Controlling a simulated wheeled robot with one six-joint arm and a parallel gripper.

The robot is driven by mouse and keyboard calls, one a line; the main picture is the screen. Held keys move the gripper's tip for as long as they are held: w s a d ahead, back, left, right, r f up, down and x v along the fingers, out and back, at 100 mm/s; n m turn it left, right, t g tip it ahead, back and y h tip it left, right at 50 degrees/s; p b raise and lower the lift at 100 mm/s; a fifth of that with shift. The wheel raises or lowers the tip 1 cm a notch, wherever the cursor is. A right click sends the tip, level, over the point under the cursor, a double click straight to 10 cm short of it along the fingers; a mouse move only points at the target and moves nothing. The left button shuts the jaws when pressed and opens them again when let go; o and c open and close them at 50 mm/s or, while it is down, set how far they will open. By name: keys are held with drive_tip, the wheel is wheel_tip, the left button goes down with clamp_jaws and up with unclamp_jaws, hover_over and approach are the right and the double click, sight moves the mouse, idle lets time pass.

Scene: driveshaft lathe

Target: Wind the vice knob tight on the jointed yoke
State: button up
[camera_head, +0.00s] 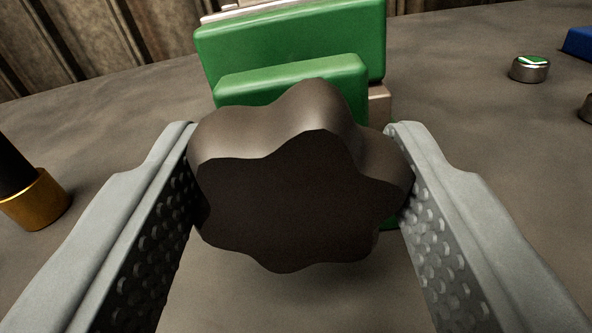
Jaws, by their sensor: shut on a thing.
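The vice knob (290,205) is dark brown with a lobed rim and fills the middle of the view, its flat face toward me. My gripper (298,165) is shut on it, one grey studded finger against its left side and one against its right. Behind the knob stands the green vice (290,45), a taller block with a lower block in front. A pale strip (240,8) shows along the top behind the green block. I cannot tell whether it is part of the yoke, and the jaw gap is hidden.
A black and gold cylinder (35,200) stands at the left. A small silver button with a green top (529,69) sits at the back right, with a blue object (580,43) at the right edge. The grey-brown surface between them is clear.

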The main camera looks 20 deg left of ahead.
drive_tip(key=m, duration=0.8)
drive_tip(key=shift+d, duration=0.1)
drive_tip(key=m, duration=0.4)
drive_tip(key=shift+f+m, duration=0.1)
drive_tip(key=shift+m, duration=2)
drive_tip(key=shift+f, duration=0.1)
drive_tip(key=o, duration=1)
drive_tip(key=shift+c, duration=0.2)
